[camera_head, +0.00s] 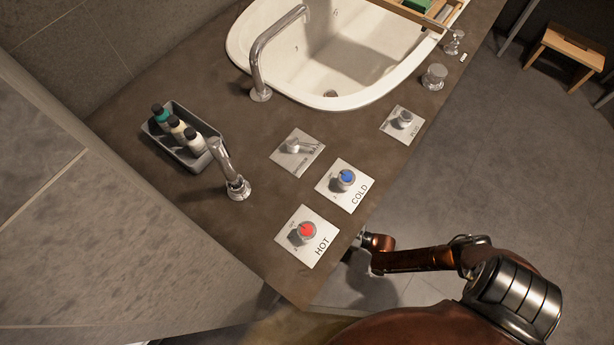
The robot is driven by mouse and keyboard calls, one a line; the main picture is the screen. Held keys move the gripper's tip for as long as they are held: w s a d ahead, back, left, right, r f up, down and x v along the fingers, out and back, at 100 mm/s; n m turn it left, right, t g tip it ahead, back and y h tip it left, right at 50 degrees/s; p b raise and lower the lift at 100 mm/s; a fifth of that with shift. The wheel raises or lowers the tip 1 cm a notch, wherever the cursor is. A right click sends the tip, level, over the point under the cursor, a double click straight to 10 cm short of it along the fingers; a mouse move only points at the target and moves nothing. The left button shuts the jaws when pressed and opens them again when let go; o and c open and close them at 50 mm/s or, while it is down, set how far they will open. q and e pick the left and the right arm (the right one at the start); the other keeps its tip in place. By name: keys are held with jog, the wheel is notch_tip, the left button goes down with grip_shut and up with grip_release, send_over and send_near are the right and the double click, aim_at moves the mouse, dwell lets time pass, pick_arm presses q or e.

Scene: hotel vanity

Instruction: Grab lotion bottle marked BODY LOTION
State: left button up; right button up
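Three small bottles stand in a row in a grey tray (181,151) at the left of the brown counter. One bottle (161,115) has a teal cap, the middle bottle (177,127) is cream with a dark cap, and the front bottle (195,140) is white with a dark cap. Their labels are too small to read, so I cannot tell which is marked BODY LOTION. My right gripper (364,240) is at the counter's front edge, far to the right of the tray. Its fingers are too small and partly hidden to show open or shut. My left gripper is not in view.
A curved metal spout (228,168) stands just right of the tray. HOT (318,250) and COLD (355,197) plates with knobs lie near the front edge. A white basin (330,60) with a tall faucet (262,65) is behind. A wooden stool (568,48) stands at right.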

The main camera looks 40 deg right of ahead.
jog(key=shift+w, duration=0.2)
jog(key=shift+c, duration=0.6)
jog(key=shift+r, duration=0.1)
jog(key=c, duration=1.4)
